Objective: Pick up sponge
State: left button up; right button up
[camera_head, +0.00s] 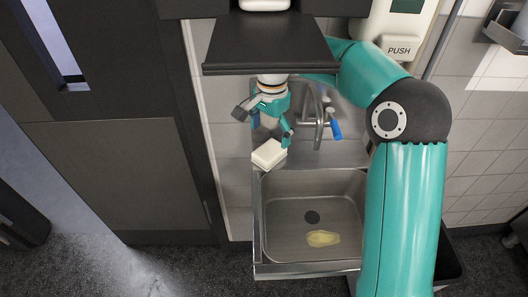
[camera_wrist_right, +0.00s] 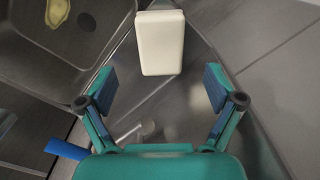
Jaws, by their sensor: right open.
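A cream-white block (camera_head: 268,153), which looks like the sponge, lies on the steel rim at the back left corner of the sink (camera_head: 300,255). My right gripper (camera_head: 270,128) is open and empty above and just behind it, pointing down. In the right wrist view the same block (camera_wrist_right: 160,42) lies beyond the two spread fingers (camera_wrist_right: 160,85), roughly centred between them and not touched. A flat yellow, irregular thing (camera_head: 323,239) lies in the basin; I cannot tell what it is. My left gripper does not show.
A tap with a blue handle (camera_head: 335,130) stands close to the right of my right gripper. A dark shelf (camera_head: 270,45) juts out above. Dark cabinet panels (camera_head: 110,170) stand to the left, and a dispenser marked PUSH (camera_head: 399,49) hangs on the tiled wall.

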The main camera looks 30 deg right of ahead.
aim_at(269, 149)
jog(key=shift+f, duration=0.95)
jog(key=f, duration=0.5)
jog(key=shift+w, duration=0.2)
jog(key=c, duration=1.2)
jog(key=shift+c, duration=0.2)
jog(key=shift+r, duration=0.1)
